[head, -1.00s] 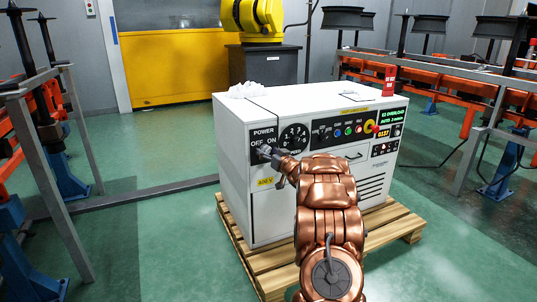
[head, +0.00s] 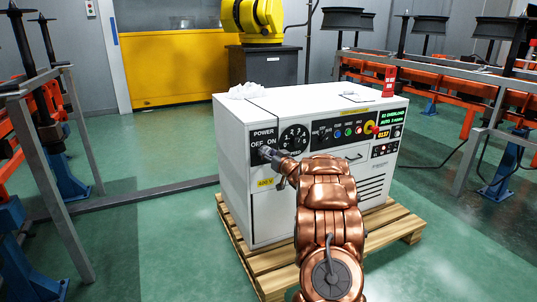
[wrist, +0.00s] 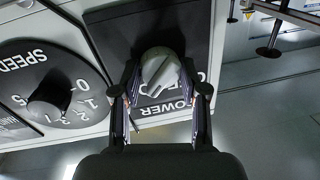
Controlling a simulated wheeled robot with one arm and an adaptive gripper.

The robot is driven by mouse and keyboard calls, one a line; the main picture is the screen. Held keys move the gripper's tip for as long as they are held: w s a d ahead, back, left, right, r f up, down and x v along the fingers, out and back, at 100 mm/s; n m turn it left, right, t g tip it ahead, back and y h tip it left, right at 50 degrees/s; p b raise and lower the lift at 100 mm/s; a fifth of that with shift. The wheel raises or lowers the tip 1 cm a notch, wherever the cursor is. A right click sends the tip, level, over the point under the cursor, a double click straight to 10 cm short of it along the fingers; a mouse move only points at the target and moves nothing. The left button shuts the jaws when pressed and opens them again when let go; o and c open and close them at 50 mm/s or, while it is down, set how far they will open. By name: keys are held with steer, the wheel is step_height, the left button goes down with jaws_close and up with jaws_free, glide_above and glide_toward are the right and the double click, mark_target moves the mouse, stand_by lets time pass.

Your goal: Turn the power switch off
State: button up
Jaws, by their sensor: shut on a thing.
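The power switch is a grey rotary knob (wrist: 160,72) on a black panel (wrist: 110,25) marked POWER, which appears upside down in the wrist view. A pale ridge on the knob slants towards the lower left there. My gripper (wrist: 160,88) has one finger on each side of the knob and is shut on it. The fingers partly cover the OFF and ON lettering.
A black SPEED dial (wrist: 45,100) sits beside the power panel. Buttons, a red emergency stop (head: 375,129) and a lit display (head: 393,116) are further right on the cabinet. The cabinet stands on a wooden pallet (head: 400,225). Metal racks flank both sides; green floor is open at left.

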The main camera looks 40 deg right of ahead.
steer(key=n+p, duration=0.2)
steer(key=n, duration=0.2)
steer(key=shift+r, duration=0.15)
steer(key=n+g, duration=0.1)
steer(key=n, duration=0.3)
steer(key=shift+b, duration=0.3)
steer(key=n+h+b, duration=0.1)
steer(key=n+b, duration=0.1)
steer(key=n, duration=0.2)
steer(key=shift+g+b, duration=0.3)
steer(key=shift+b, duration=0.1)
steer(key=n+b, duration=0.2)
steer(key=shift+n, duration=0.4)
steer(key=shift+n+h+b, duration=0.3)
steer(key=shift+n+b, duration=0.4)
steer(key=shift+b, duration=0.1)
steer(key=o, duration=1.2)
steer(key=shift+a, duration=0.1)
steer(key=shift+c, duration=0.2)
